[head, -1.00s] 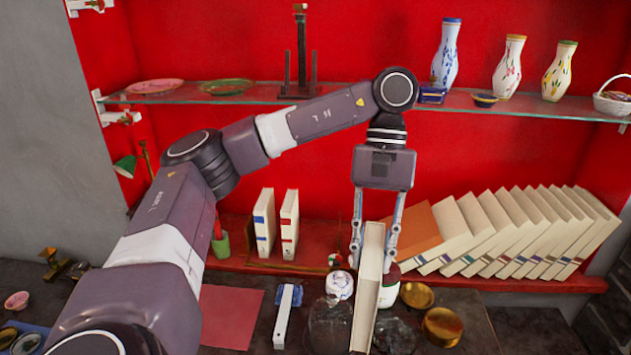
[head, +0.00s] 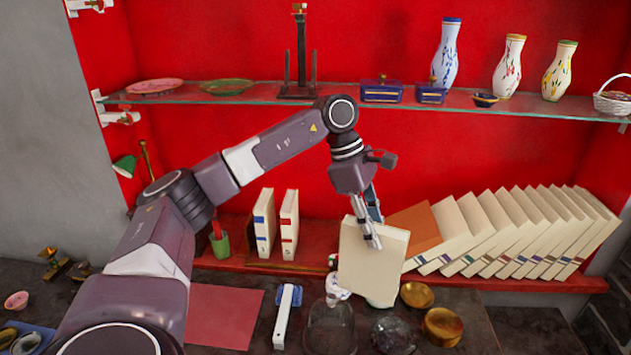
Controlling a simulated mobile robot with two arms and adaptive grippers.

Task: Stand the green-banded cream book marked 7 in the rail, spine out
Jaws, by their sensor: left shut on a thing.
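My left gripper (head: 369,222) is shut on a cream book (head: 372,262) by its upper edge. The book hangs in front of the lower shelf, slightly tilted, with a broad plain face towards me. Its band and number do not show. The rail (head: 292,267) is on the lower red shelf to the left. Two cream books stand upright there, one blue-banded (head: 264,226) and one red-banded (head: 289,226), spines out. The held book is to the right of them and apart from them. My right gripper is not in view.
A row of leaning cream books (head: 520,232) fills the shelf's right side, with an orange-brown cover (head: 415,228) at its left end. A green cup (head: 220,243) stands left of the rail. A glass dome (head: 330,326) and brass bowls (head: 442,326) are on the counter below.

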